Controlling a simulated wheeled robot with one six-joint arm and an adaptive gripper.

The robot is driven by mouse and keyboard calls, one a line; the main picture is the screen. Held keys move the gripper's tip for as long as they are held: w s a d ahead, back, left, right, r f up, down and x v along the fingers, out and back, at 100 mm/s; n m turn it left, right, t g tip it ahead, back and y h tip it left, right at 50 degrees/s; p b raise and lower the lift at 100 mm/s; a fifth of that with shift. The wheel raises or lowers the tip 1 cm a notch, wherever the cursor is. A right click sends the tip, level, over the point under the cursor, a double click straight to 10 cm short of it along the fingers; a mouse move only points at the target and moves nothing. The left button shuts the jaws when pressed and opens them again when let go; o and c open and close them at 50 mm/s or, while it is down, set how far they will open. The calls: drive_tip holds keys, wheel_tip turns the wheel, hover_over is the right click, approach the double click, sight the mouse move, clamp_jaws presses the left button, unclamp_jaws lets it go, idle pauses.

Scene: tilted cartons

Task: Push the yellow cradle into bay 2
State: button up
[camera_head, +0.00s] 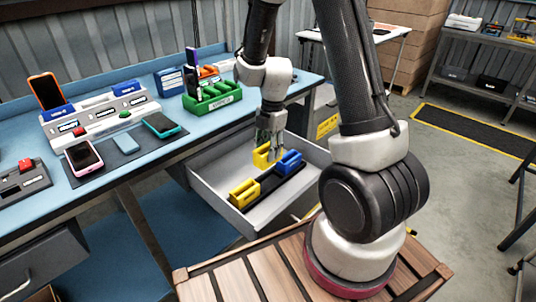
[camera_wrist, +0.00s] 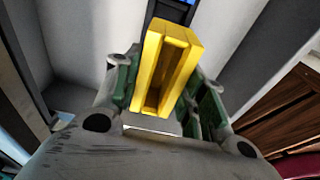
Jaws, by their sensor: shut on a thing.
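A yellow cradle (camera_head: 261,157) is between the fingers of my gripper (camera_head: 269,155) over the open drawer, behind the black rail. In the wrist view the same yellow cradle (camera_wrist: 171,62) stands between the two fingers, its open slot facing the camera. My gripper (camera_wrist: 165,85) is shut on it. Whether its base touches the drawer floor I cannot tell. A second yellow cradle (camera_head: 244,193) sits at the left end of the black rail (camera_head: 268,186), and a blue cradle (camera_head: 289,162) at its right end. I cannot make out any bay number there.
The grey drawer (camera_head: 216,192) has raised walls around the rail. On the blue table (camera_head: 147,152) stand a white dock (camera_head: 97,117) with a phone and blue cradles, a green rack (camera_head: 212,97), and loose phones. Bare drawer floor lies left of the held cradle.

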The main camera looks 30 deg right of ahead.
drive_tip(key=shift+r, duration=0.75)
idle(0.6)
drive_tip(key=shift+r, duration=1.45)
